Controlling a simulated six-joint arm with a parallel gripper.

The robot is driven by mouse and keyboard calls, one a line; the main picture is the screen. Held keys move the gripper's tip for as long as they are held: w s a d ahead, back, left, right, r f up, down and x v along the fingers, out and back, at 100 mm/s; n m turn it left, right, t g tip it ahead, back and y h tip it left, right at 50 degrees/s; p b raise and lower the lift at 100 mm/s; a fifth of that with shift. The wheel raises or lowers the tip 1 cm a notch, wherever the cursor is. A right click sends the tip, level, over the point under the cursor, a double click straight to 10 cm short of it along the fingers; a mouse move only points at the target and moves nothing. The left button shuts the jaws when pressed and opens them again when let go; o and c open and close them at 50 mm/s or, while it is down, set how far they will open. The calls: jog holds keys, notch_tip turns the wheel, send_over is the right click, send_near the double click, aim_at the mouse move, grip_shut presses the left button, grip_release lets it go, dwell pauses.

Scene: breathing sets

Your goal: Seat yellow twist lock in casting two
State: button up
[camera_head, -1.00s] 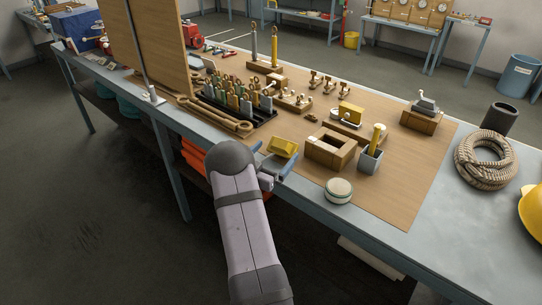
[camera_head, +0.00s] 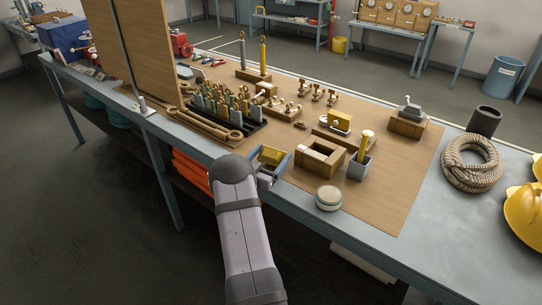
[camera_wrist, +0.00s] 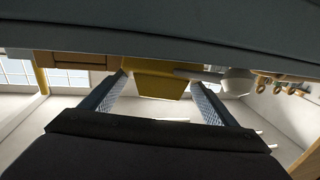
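A yellow block (camera_head: 271,154), which seems to be the twist lock, is between the two blue fingers of my gripper (camera_head: 270,162), at the table's near edge. In the wrist view the fingers (camera_wrist: 157,95) are apart, one on each side of the yellow block (camera_wrist: 155,82); I cannot tell whether they press on it. Another yellow block (camera_head: 340,120) with a white knob sits on a wooden base farther back. I cannot tell which fixture is casting two; an open wooden frame (camera_head: 335,170) stands just right of my gripper.
A grey cup (camera_head: 358,171) holding a yellow stick stands right of the frame. A round pale pad (camera_head: 328,198) lies near the front edge. A black rack (camera_head: 247,130) of tags is behind my gripper.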

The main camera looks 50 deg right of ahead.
aim_at(277, 161)
jog(key=c, duration=0.5)
jog(key=shift+o, duration=0.2)
jog(key=shift+s, duration=1.75)
jog(key=o, duration=1.6)
jog(key=shift+c, duration=0.2)
